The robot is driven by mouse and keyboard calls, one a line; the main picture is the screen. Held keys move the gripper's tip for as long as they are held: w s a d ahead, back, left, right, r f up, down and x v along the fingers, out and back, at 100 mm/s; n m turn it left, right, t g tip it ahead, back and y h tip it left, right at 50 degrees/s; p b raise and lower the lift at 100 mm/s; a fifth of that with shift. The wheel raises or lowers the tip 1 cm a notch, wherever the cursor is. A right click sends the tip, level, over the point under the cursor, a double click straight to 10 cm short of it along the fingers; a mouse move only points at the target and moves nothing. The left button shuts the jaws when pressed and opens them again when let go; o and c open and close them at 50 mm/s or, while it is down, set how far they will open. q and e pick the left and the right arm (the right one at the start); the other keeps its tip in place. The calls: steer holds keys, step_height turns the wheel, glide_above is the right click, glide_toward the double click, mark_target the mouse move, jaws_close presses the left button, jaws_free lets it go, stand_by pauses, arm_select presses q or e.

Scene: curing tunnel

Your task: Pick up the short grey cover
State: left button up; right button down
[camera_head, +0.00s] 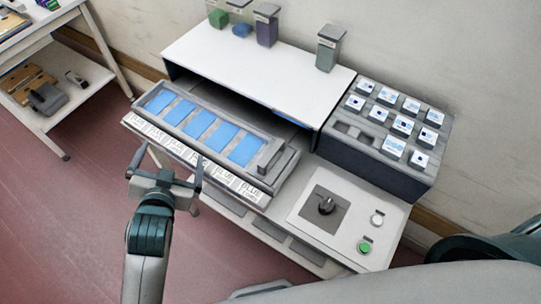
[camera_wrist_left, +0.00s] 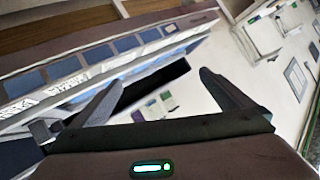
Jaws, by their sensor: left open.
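No grey piece is plainly marked as the short grey cover. A small grey block (camera_head: 283,163) lies at the right end of the long grey tray (camera_head: 150,138), which holds a row of blue rectangles. My left gripper (camera_head: 171,158) is open and empty, in front of the tray's labelled front edge in the head view. In the left wrist view its fingers (camera_wrist_left: 160,84) are spread wide with nothing between them. The tray also shows there (camera_wrist_left: 118,62), behind the fingers. My right gripper is out of view.
A white-topped tunnel housing (camera_head: 260,62) stands behind the tray, with a green container (camera_head: 331,48) and other lidded containers at its back. A dark rack (camera_head: 375,155) of small white boxes and a control panel (camera_head: 330,205) with a knob are at right. A shelf (camera_head: 70,110) is at far left.

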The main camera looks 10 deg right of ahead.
arm_select(q)
steer(key=w+d+r+m+t+h, duration=0.35)
steer(key=d+r+m+h, duration=0.35)
steer(key=r, duration=0.6)
steer(key=w+d+r+m+t+h, duration=0.4)
steer(key=d+r, duration=0.5)
steer(key=r, duration=0.5)
steer(key=s+d+r+m+g+h, duration=0.8)
steer(key=m+h, duration=0.3)
steer(key=m, duration=0.3)
steer(key=s+d+f+m+g+y, duration=0.25)
steer(key=s+d+m+g, duration=0.45)
steer(key=m+g, duration=0.45)
steer(key=s+d+f+m+g+y, duration=0.25)
steer(key=s+d+m+g, duration=0.4)
steer(key=m+g, duration=0.5)
step_height(320, 180, down, 8)
steer(key=a+m+t+y, duration=0.1)
steer(key=m+t+y, duration=0.2)
steer(key=m+y, duration=0.35)
steer(key=w+a+f+m+t+y, duration=0.1)
steer(key=w+a+f+t+y, duration=0.2)
steer(key=w+a+y, duration=0.2)
steer(key=w+a+f+m+t+y, duration=0.1)
steer(key=w+a+f+t+y, duration=0.2)
steer(key=w+a, duration=0.5)
steer(key=f+y, duration=0.1)
steer(key=y, duration=0.1)
steer(key=shift+w+a+y, duration=0.35)
steer(key=shift+w, duration=0.05)
